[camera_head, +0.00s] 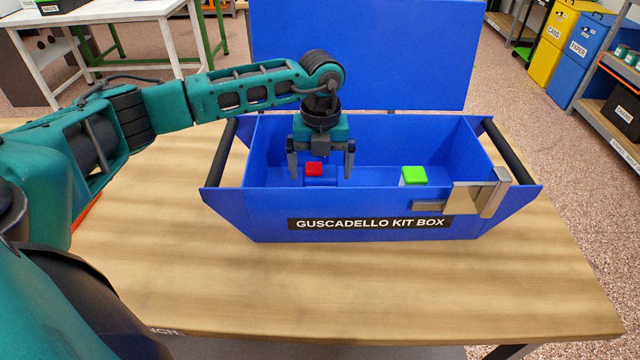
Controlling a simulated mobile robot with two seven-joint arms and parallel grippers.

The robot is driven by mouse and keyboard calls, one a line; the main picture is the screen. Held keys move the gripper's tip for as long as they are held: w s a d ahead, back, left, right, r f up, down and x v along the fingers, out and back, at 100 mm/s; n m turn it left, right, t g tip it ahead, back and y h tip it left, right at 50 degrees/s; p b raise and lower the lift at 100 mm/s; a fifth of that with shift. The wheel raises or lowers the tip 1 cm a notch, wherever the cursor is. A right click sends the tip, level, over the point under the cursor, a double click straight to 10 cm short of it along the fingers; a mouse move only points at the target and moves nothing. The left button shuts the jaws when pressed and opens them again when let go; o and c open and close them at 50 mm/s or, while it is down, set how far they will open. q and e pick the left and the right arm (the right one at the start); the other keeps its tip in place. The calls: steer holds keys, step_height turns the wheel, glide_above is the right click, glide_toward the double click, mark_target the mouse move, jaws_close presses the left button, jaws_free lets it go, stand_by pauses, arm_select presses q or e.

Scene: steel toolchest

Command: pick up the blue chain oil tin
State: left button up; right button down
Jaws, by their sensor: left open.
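The blue tin (321,182) is inside the blue kit box, in its left half. It has a red cap (314,169) on top, and its lower part is hidden by the box's front wall. The blue of the tin is close to the blue of the box. My left gripper (320,176) points down into the box with its fingers apart, one on each side of the red cap. I cannot tell whether the fingers touch the tin. My right gripper is not in view.
The open kit box (268,216) stands on a wooden bench (360,290), with dark end handles and a raised lid (365,50) behind. A green-topped item (413,176) is inside to the right. A metal bracket (490,195) sits at the front right wall. The bench front is clear.

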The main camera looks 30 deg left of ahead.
arm_select(q)
steer(key=shift+f, duration=1.3)
steer(key=c, duration=1)
steer(key=shift+r, duration=0.1)
steer(key=shift+c, duration=0.5)
steer(key=shift+r, duration=0.1)
